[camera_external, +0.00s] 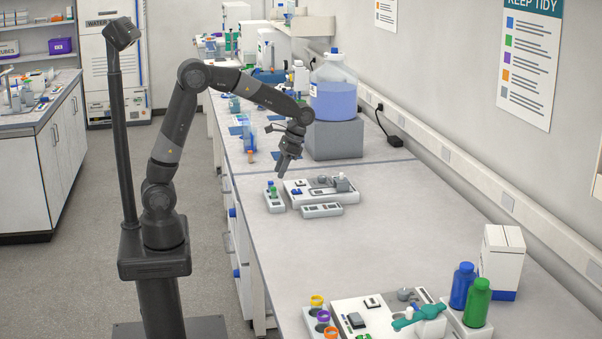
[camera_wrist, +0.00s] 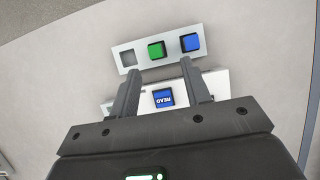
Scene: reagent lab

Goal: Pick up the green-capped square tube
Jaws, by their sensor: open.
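The green-capped square tube (camera_wrist: 156,50) stands in the middle slot of a small white rack (camera_wrist: 125,46) in the wrist view. A blue-capped square tube (camera_wrist: 190,42) is in the slot to its right, and the left slot is empty. My gripper (camera_wrist: 161,66) is open and empty. Its two fingers point toward the rack, with the green cap just beyond the fingertips and between their lines. In the external view my gripper (camera_external: 281,168) hangs tilted above the small rack (camera_external: 276,205), apart from it. The tube bodies are mostly hidden inside the rack.
A white device (camera_external: 325,190) with a blue label marked HEAD (camera_wrist: 164,97) lies beside the rack. A low white block (camera_external: 322,210) is in front of it. A large blue-liquid jug (camera_external: 334,95) stands on a grey block (camera_external: 336,138) behind.

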